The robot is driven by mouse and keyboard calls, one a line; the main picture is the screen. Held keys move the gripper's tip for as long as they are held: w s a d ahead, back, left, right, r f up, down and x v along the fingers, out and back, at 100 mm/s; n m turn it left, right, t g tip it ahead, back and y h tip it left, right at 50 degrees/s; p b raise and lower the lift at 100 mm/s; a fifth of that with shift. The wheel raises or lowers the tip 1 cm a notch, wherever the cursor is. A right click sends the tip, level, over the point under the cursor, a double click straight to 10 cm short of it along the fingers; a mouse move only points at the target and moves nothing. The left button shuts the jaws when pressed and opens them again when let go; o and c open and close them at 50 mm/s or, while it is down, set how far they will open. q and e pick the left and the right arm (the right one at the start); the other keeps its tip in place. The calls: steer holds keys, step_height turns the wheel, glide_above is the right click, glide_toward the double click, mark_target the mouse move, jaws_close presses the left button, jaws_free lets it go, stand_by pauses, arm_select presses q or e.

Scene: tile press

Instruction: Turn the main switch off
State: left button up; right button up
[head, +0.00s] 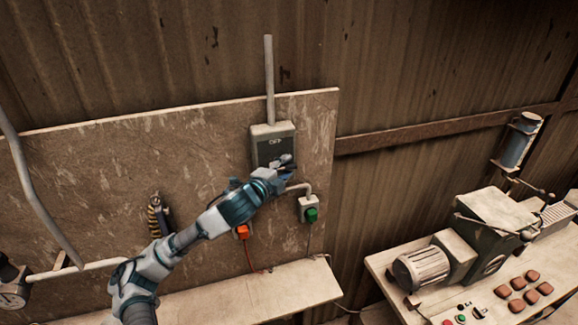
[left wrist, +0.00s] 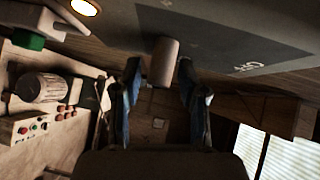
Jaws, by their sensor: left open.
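The main switch is a grey box (head: 258,133) on the wooden board, with a dark front panel marked "OFF" near its top. My left gripper (head: 284,166) is in front of the lower part of the panel and hides some of it. In the left wrist view the dark panel (left wrist: 215,40) fills the top, and a light brown rounded handle (left wrist: 163,62) sticks out from it. The two open fingers (left wrist: 160,75) stand on either side of the handle's end, with no clear contact visible. My right gripper is not in view.
A small box with a green knob (head: 311,214) and a red-orange connector (head: 242,232) are just below the switch. A conduit (head: 269,80) rises above it. At the right, a bench (head: 400,285) holds a motor machine (head: 480,235) and several reddish tiles (head: 517,283).

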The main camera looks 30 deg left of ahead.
arm_select(q)
steer(key=d, duration=0.1)
steer(key=w+d, duration=0.1)
steer(key=shift+d+y, duration=0.3)
steer(key=shift+d, duration=0.1)
jaws_close()
steer(key=shift+s+a+f, duration=0.15)
steer(key=shift+a, duration=0.55)
